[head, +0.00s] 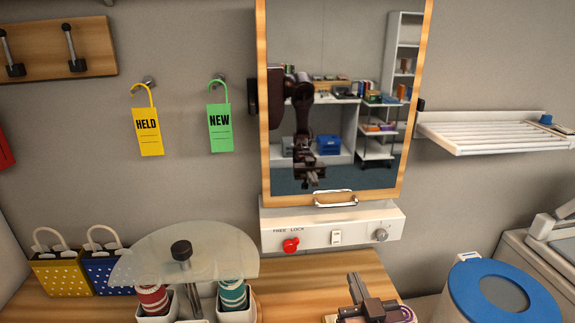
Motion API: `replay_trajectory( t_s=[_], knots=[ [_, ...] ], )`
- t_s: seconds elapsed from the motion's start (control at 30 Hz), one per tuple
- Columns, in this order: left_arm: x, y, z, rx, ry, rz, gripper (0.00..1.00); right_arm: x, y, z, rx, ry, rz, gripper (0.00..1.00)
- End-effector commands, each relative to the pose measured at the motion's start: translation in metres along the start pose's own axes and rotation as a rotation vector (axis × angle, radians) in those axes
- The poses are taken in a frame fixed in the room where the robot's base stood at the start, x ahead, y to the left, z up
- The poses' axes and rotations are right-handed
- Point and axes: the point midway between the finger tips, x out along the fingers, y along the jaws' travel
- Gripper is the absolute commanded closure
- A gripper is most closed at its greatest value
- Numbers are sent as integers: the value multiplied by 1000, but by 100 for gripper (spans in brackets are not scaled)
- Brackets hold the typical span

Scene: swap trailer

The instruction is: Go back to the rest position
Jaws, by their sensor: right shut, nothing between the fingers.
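My right gripper (357,289) shows at the bottom edge, right of centre, low over the wooden counter (318,283). Its fingers are together with nothing between them. A purple ring-like piece (404,313) shows partly behind or beneath it; whether they touch is unclear. My left gripper is not directly in view. The wood-framed mirror (348,60) on the wall reflects dark arm parts of mine.
A control panel (334,237) with a red knob sits under the mirror. A blue-rimmed bin (468,300) and a white slatted rack (490,133) are at the right.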

Motion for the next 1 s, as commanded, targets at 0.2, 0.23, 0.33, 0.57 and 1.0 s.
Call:
replay_trajectory(
  t_s=[0.2, 0.23, 0.33, 0.57, 1.0],
  knots=[
    [0, 0, -2, 0, 4, 0, 64, -37, -3, 58, -10, -438, -42, 100],
    [0, 0, -2, 0, 4, 0, 64, -46, -3, 66, -14, -506, -48, 100],
    [0, 0, -2, 0, 4, 0, 64, -77, -3, 88, -29, -711, -63, 100],
    [0, 0, -2, 0, 4, 0, 64, -136, 1, 110, -62, -1030, -79, 100],
    [2, 0, -1, 0, 3, 0, 64, -191, 8, 164, -103, -1342, -87, 100]
  ],
)
